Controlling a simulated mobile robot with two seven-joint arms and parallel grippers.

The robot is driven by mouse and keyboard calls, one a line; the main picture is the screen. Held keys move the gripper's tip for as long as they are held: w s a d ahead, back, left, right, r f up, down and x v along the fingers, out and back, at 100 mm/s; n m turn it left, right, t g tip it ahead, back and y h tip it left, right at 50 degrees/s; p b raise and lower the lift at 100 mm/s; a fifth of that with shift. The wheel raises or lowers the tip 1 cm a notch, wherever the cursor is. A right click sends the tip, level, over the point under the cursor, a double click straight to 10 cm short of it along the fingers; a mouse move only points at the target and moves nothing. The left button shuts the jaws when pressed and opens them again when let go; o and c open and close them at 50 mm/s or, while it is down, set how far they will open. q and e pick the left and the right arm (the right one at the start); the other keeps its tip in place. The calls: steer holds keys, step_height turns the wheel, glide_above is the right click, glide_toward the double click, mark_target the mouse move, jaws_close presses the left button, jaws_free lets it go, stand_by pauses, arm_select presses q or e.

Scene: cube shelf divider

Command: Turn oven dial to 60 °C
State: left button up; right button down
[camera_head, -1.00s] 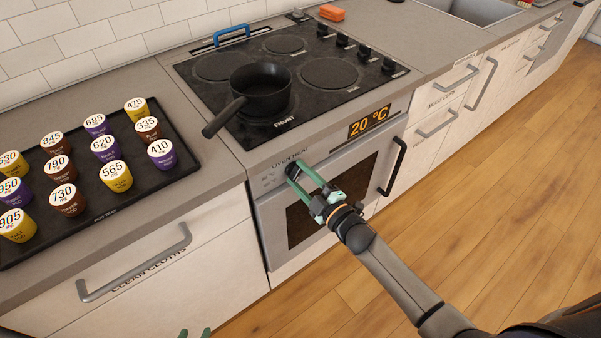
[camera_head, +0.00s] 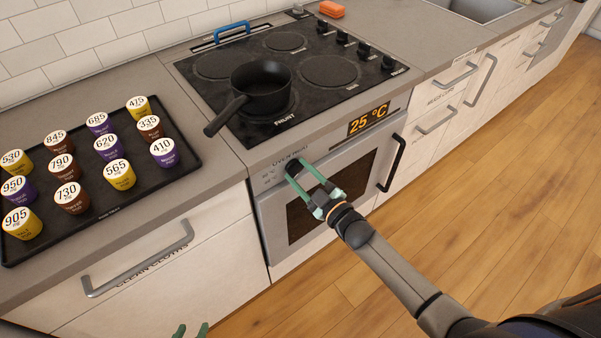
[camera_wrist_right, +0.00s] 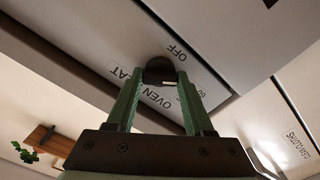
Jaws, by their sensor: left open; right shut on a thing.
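The oven (camera_head: 275,200) is set in the counter, with a black dial on its front panel. The oven dial (camera_wrist_right: 158,70) shows in the wrist view beside the letters "OFF" and "OVEN". My right gripper (camera_head: 296,168) is shut on the dial, one green finger on each side; the fingers also show in the wrist view (camera_wrist_right: 158,85). The orange display (camera_head: 368,120) reads 25 °C. My left gripper (camera_head: 190,331) shows only its green fingertips at the bottom edge of the head view, open and apart from everything.
A black pan (camera_head: 262,88) stands on the cooktop (camera_head: 215,80) above the oven, its handle pointing to the front left. A tray (camera_head: 110,210) of several labelled cups is on the left counter. The oven handle (camera_head: 393,165) is right of the dial.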

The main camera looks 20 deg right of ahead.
steer(key=shift+c, duration=1.4)
jaws_free()
steer(key=v, duration=1.2)
steer(key=shift+s, duration=0.25)
steer(key=shift+d, duration=0.1)
steer(key=s+a+f+m+g+h+p, duration=0.1)
steer(key=s+f+m+g+h+p, duration=0.1)
steer(key=s, duration=0.5)
steer(key=s+a+f+m+g+h+p, duration=0.2)
steer(key=s+f+m+g+p, duration=0.1)
steer(key=s+m, duration=0.4)
steer(key=f+g, duration=0.1)
steer(key=g, duration=0.1)
steer(key=shift+f+g, duration=0.35)
steer(key=shift+g, duration=0.05)
